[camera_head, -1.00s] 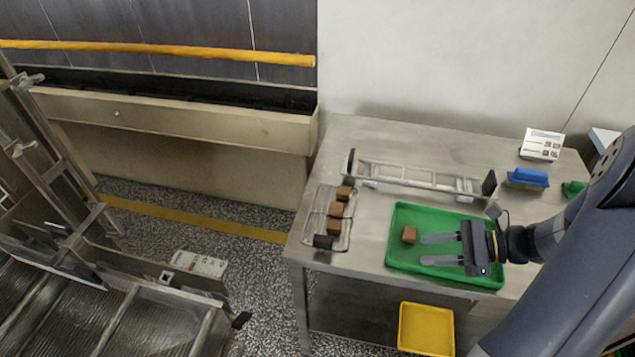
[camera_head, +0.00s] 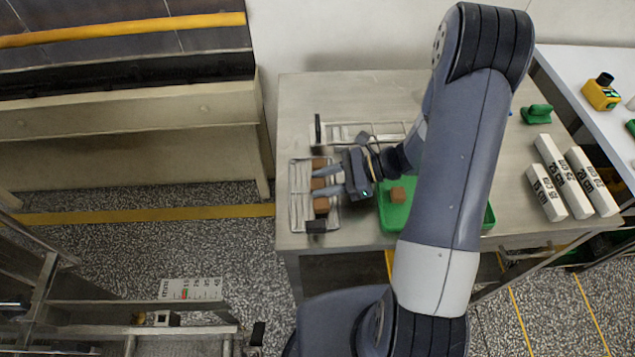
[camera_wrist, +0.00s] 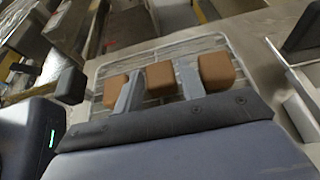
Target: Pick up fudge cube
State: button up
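Three brown fudge cubes stand in a row on a wire rack (camera_head: 297,205) at the table's left end: a back cube (camera_head: 319,163), a middle cube (camera_head: 318,183) and a front cube (camera_head: 321,205). My gripper (camera_head: 315,181) reaches over the rack from the right, fingers apart. In the wrist view the middle cube (camera_wrist: 160,79) lies between the two fingers, with a left cube (camera_wrist: 115,90) and a right cube (camera_wrist: 215,71) outside them. Whether the fingers touch the middle cube is hard to tell. Another brown cube (camera_head: 397,194) lies in the green tray (camera_head: 392,222), partly hidden by my arm.
A metal frame (camera_head: 350,131) with black ends lies behind the rack. A black block (camera_head: 316,227) sits at the rack's front edge. White labelled bars (camera_head: 566,180) and a green object (camera_head: 537,113) are at the right. The table's back left is clear.

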jog(key=shift+a, duration=0.1)
jog(key=c, duration=0.5)
jog(key=shift+c, duration=0.2)
